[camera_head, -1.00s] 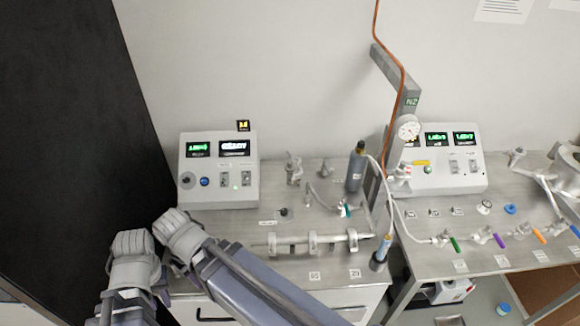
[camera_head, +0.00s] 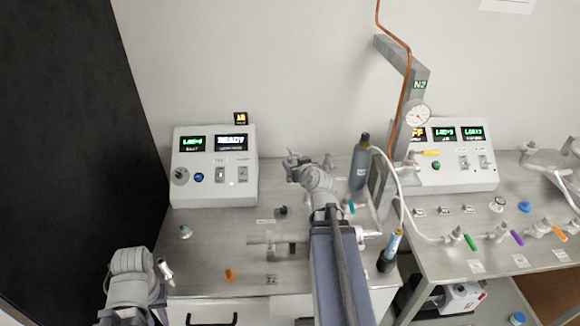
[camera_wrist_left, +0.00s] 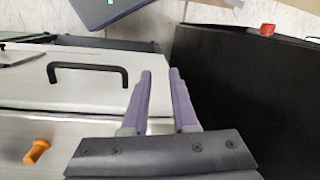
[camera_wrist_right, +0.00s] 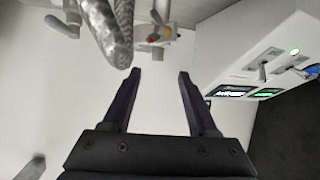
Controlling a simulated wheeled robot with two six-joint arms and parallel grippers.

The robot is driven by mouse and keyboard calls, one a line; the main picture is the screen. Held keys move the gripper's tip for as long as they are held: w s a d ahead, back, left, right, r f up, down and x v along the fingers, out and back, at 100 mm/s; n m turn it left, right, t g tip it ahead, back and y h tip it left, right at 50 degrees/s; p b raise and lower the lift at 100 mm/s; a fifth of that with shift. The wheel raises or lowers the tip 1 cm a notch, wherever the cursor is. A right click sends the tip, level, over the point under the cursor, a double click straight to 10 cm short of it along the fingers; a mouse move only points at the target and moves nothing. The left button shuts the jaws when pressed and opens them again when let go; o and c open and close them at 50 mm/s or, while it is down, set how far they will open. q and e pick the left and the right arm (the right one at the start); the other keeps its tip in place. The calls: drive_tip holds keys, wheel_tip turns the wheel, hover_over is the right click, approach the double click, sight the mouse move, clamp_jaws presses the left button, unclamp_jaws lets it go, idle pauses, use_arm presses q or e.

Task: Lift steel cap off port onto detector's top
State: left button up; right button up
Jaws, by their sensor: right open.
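The grey box with two lit displays, which looks like the detector (camera_head: 213,172), stands at the back left of the bench. It also shows tilted in the right wrist view (camera_wrist_right: 262,62). I cannot tell for sure which part is the steel cap. A dark round fitting (camera_head: 282,212) sits on the bench in front of the detector, and a small metal piece (camera_head: 185,232) lies left of it. My right gripper (camera_wrist_right: 159,75) is open and empty; in the head view its arm reaches over the bench centre. My left gripper (camera_wrist_left: 160,75) is open and empty at the bench's front left.
A braided metal hose (camera_wrist_right: 106,35) and a metal fitting (camera_wrist_right: 155,35) show ahead of my right fingers. An orange knob (camera_head: 230,273) is at the front.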

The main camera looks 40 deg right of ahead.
sight(291, 159)
drive_tip(key=shift+d+r, duration=0.1)
drive_tip(key=shift+d, duration=0.3)
drive_tip(key=shift+f+b+x, duration=0.15)
drive_tip(key=shift+b+x, duration=0.75)
drive_tip(key=shift+x, duration=1.05)
drive_tip(key=shift+f+b+x, duration=0.15)
drive_tip(key=shift+b+x, duration=0.7)
drive_tip(key=shift+x, duration=1.15)
drive_tip(key=shift+s+a+r, duration=0.1)
drive_tip(key=shift+s+a, duration=0.05)
drive_tip(key=shift+a, duration=0.1)
drive_tip(key=shift+c, duration=0.5)
clamp_jaws()
